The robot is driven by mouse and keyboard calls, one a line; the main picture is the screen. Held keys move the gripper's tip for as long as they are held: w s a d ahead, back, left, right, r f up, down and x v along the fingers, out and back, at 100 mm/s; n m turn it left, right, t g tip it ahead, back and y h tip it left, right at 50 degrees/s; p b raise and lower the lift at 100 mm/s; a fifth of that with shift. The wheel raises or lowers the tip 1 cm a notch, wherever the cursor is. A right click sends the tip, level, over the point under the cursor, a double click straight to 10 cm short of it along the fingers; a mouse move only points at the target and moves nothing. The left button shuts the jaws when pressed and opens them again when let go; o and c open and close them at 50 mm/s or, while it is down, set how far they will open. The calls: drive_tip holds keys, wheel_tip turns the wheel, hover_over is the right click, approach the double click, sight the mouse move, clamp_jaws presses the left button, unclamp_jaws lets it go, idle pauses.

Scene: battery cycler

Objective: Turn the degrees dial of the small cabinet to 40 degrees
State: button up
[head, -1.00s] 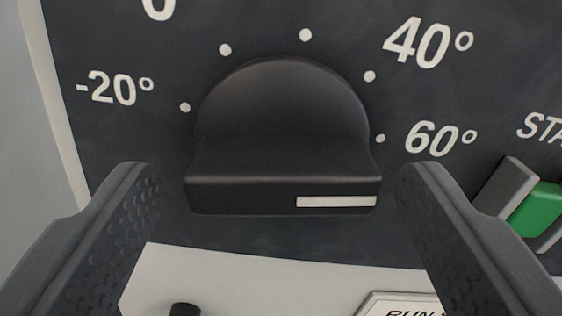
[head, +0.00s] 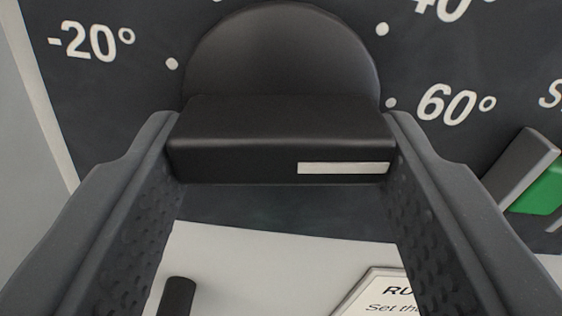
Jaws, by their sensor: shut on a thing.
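The black degrees dial (head: 282,135) fills the upper middle of the view. It has a round base and a raised bar grip lying across the picture. A white pointer stripe (head: 343,168) marks the right end of the bar, on the side of the 60° label (head: 455,104). The 40° label (head: 452,8) is partly cut off at the top. My gripper (head: 282,150) is shut on the dial's bar, one finger against each end.
The -20° label (head: 91,41) is at upper left. A green button (head: 540,198) beside a grey guard (head: 517,172) is at right. A short black peg (head: 178,296) and a white printed label (head: 380,295) are below the dial.

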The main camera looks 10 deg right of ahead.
drive_tip(key=shift+r+n+p, duration=0.2)
drive_tip(key=shift+n+p, duration=0.4)
drive_tip(key=shift+n, duration=0.8)
drive_tip(key=shift+f+n+p, duration=0.15)
drive_tip(key=shift+n+p, duration=1)
drive_tip(key=shift+n, duration=1.25)
drive_tip(key=o, duration=1)
drive_tip(key=shift+s, duration=0.2)
drive_tip(key=shift+s+a+b, duration=0.15)
drive_tip(key=shift+s+b, duration=1.75)
drive_tip(key=shift+s, duration=4.8)
